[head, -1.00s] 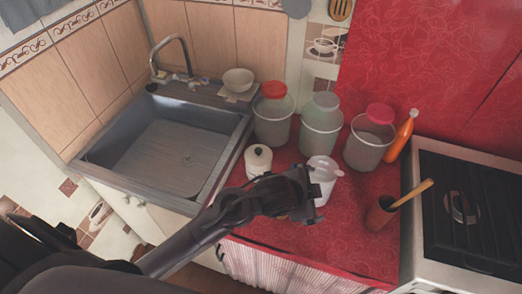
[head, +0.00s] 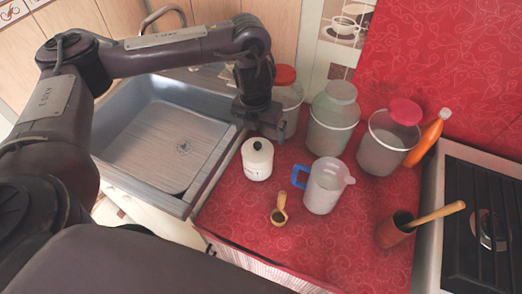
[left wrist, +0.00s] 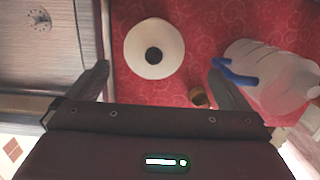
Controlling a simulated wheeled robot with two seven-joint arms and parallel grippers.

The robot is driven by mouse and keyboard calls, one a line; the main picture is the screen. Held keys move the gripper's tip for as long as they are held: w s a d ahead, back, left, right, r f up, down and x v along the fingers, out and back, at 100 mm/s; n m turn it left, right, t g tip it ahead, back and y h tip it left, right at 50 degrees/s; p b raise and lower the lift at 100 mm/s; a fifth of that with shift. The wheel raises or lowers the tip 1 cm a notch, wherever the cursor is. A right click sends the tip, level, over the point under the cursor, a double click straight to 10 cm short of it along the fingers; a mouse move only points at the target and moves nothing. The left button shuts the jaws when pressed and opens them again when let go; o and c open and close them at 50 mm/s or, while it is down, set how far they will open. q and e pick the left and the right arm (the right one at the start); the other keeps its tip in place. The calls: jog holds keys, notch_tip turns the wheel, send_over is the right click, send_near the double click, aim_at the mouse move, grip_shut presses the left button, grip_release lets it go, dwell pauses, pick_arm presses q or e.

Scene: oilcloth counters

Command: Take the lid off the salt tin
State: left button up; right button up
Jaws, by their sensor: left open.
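The salt tin (head: 257,166) is a small white tin with its lid (head: 258,146) on, a black knob on top. It stands upright on the red counter by the sink's right edge. In the left wrist view the lid (left wrist: 154,48) shows from above, its black knob in the middle. My left gripper (head: 268,137) is just behind and above the tin. In the left wrist view the open fingers (left wrist: 158,78) point towards the tin, with the lid ahead of the gap between them. Nothing is held. My right gripper is not in view.
A measuring jug (head: 324,188) with a blue handle stands right of the tin. A wooden scoop (head: 280,210) lies in front. Tall canisters (head: 332,120) stand behind. The sink (head: 160,140) is to the left, the stove (head: 480,200) to the right.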

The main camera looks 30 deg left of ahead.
aim_at(257, 144)
pick_arm(q)
jog(key=shift+a+f, duration=0.2)
jog(key=shift+f, duration=0.25)
notch_tip(257, 144, down, 2)
jog(key=shift+s+f+b, duration=0.1)
jog(key=shift+s+b, duration=0.05)
jog(key=shift+b, duration=0.3)
jog(key=f, duration=0.3)
jog(key=f+b, duration=0.1)
jog(key=shift+w+a+f, duration=0.2)
jog(key=shift+w+f, duration=0.05)
jog(key=shift+c, duration=0.3)
jog(key=c, duration=0.7)
